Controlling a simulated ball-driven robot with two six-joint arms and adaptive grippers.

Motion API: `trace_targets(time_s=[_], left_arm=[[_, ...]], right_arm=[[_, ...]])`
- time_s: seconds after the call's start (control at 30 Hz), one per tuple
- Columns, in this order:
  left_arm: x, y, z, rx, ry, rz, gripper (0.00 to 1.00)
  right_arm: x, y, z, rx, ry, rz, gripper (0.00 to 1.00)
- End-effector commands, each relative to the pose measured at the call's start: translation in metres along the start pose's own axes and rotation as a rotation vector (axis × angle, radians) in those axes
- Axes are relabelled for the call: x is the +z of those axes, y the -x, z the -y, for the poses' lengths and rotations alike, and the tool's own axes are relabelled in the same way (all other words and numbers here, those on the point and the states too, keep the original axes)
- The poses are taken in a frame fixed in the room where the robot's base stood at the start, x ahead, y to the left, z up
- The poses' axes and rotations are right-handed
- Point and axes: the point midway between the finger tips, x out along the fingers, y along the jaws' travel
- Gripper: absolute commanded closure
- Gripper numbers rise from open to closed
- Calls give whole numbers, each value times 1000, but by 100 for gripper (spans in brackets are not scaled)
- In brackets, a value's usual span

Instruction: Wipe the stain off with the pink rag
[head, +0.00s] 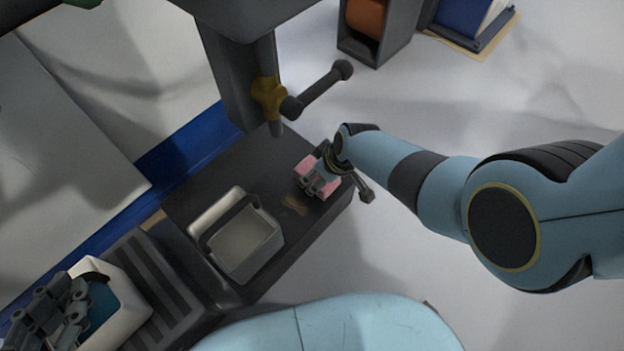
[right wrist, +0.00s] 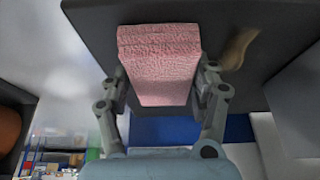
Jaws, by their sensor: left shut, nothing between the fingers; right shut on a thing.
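The pink rag (right wrist: 160,62) is a folded block between the fingers of my right gripper (right wrist: 163,85), which is shut on it. In the head view the right gripper (head: 318,180) and the rag (head: 306,167) are over the dark table top, near its right edge. The brown stain (head: 294,203) is on the table, just below and left of the rag in the head view. The stain also shows in the right wrist view (right wrist: 237,48), to the right of the rag, apart from it. My left gripper (head: 45,318) is at the bottom left, shut and empty.
A metal bin with a handle (head: 240,240) stands on the dark table (head: 190,190), left of the stain. A white container (head: 125,318) is by my left gripper. A grey machine with a crank (head: 318,88) overhangs the table's far edge.

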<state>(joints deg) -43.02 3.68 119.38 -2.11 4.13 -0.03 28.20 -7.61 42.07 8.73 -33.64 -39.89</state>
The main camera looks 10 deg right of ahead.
Motion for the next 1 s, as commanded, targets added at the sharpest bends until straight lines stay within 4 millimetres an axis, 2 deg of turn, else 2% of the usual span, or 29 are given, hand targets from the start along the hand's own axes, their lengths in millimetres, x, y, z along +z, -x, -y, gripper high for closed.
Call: trace_targets(time_s=[0.37,0.9,1.0], left_arm=[[-4,1,0,0,0,-4,100],[-60,15,5,-6,-2,-62,100],[-65,16,5,-6,-3,-67,100]], right_arm=[[-3,4,-2,1,0,-2,69],[-25,54,-3,3,1,-5,69],[-26,58,-2,2,0,-3,69]])
